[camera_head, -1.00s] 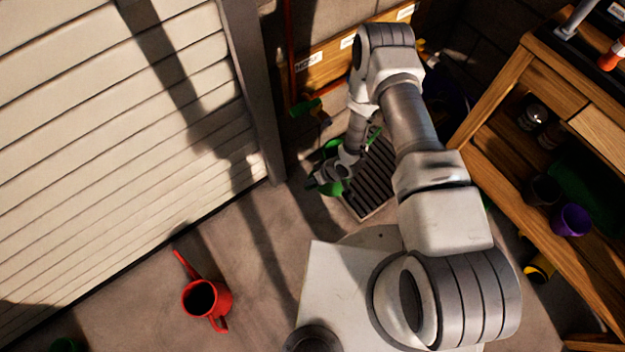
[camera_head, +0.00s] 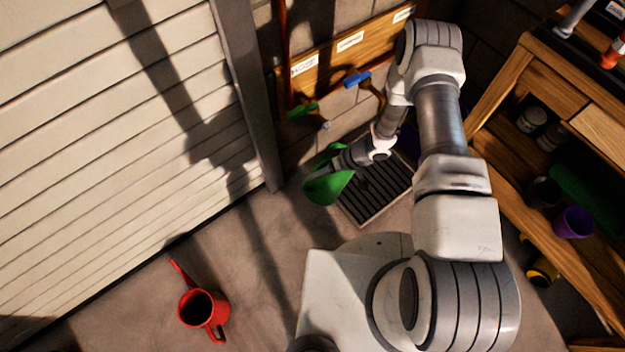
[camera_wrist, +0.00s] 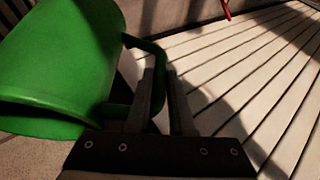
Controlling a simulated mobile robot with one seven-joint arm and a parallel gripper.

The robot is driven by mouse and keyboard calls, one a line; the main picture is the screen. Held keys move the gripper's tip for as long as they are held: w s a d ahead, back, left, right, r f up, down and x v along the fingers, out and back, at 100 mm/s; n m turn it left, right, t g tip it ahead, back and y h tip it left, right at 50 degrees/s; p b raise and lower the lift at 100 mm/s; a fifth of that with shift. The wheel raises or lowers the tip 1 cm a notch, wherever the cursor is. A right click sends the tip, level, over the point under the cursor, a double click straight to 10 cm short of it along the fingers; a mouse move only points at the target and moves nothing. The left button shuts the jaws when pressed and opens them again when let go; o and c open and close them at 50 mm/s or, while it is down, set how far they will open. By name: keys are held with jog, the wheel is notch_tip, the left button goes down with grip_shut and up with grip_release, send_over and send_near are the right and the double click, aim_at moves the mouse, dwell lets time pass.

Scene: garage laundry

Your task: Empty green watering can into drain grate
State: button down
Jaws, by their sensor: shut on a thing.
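The green watering can (camera_head: 327,187) is held in the air at the left edge of the drain grate (camera_head: 374,192), as seen from the head camera. My gripper (camera_head: 343,160) is at the can, partly hidden by my own arm there. In the wrist view my gripper (camera_wrist: 163,92) is shut on the handle of the green can (camera_wrist: 62,62), whose body fills the upper left and looks tilted. I cannot see any water or the can's spout clearly. The slotted grate lies on the floor below my forearm, partly covered by it.
A red watering can (camera_head: 203,308) stands on the floor at lower left. A slatted white door (camera_head: 120,130) fills the left. A wooden shelf unit (camera_head: 500,85) with pots is on the right. A labelled board (camera_head: 330,55) with hose taps is on the back wall.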

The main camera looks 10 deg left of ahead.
jog(key=shift+w+d+r+m+g+y+b, duration=0.2)
jog(key=shift+w+d+r+g+y+b, duration=0.25)
jog(key=shift+w+d+b, duration=0.2)
jog(key=shift+w+d+r+m+g+y+b, duration=0.2)
jog(key=shift+w+d+r+g+y+b, duration=0.25)
jog(key=shift+b, duration=0.3)
jog(key=w+d+b, duration=0.1)
jog(key=w+d+y+b, duration=0.1)
jog(key=b, duration=0.1)
jog(key=shift+w+d+r+g+y, duration=0.2)
jog(key=shift+r+g+y, duration=0.1)
jog(key=shift+r+g, duration=0.1)
jog(key=shift+w+d+r, duration=0.15)
jog(key=shift+d+r, duration=0.1)
jog(key=w+d+r+m+g+y, duration=0.1)
jog(key=w+d+r+y, duration=0.1)
jog(key=w+d+r, duration=0.1)
jog(key=shift+w+d+r, duration=0.25)
jog(key=shift+w+d, duration=0.15)
jog(key=shift+w, duration=0.05)
jog(key=shift+f, duration=0.1)
dwell(0.8)
